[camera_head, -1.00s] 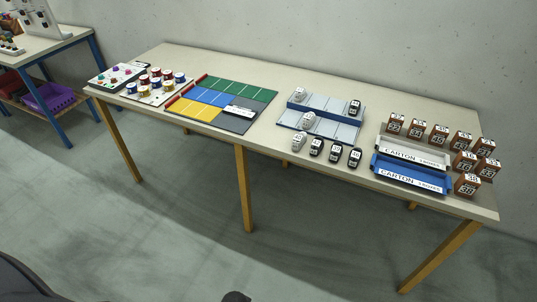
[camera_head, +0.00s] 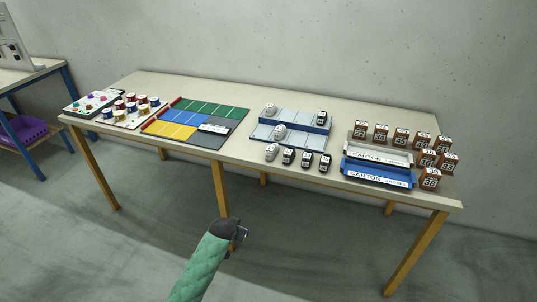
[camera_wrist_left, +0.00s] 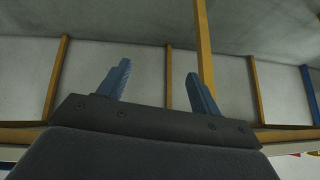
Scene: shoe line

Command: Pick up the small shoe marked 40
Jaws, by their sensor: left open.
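Several small shoes stand at the front of the table, right of its middle: a light grey one (camera_head: 271,152) and black ones (camera_head: 288,157). Other shoes sit on a blue and grey stepped rack (camera_head: 288,116) behind them, light ones (camera_head: 279,132) at its left and a black one (camera_head: 321,118) at its upper right. The numbers on them are too small to read. My left gripper (camera_head: 242,232) is in front of the table, below its top and apart from every shoe. In the left wrist view its two blue fingers (camera_wrist_left: 160,82) are spread and empty. My right gripper is not in view.
A white and a blue carton tray (camera_head: 378,173) lie right of the shoes, with several brown boxes (camera_head: 401,138) around them. A coloured board (camera_head: 196,122) and a spool board (camera_head: 130,109) lie at the left. The table's front edge and legs stand before my left gripper.

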